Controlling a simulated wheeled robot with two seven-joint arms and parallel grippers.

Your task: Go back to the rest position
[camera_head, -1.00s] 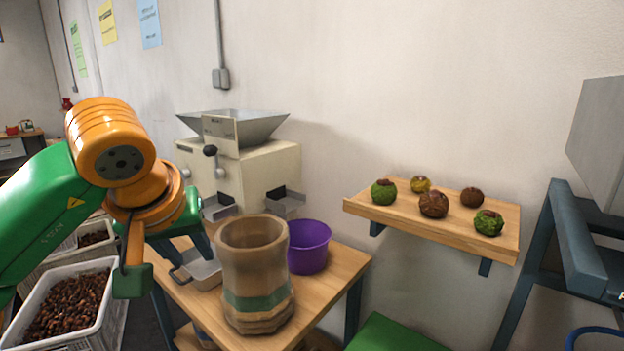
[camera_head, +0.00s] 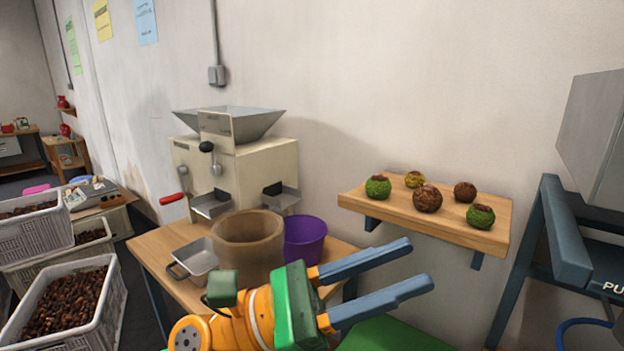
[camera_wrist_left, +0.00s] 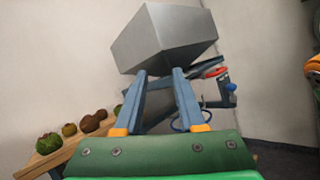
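My left gripper (camera_head: 410,270) is at the bottom centre of the head view, in front of the small wooden table. Its two blue-grey fingers point right and stand apart with nothing between them. The left wrist view also shows these fingers (camera_wrist_left: 160,85) apart and empty. My right gripper is in neither view.
A cream machine with a grey hopper (camera_head: 235,165) stands on the table (camera_head: 160,245). Chestnut crates (camera_head: 95,330) stand left. A blue frame (camera_head: 560,235) is right.

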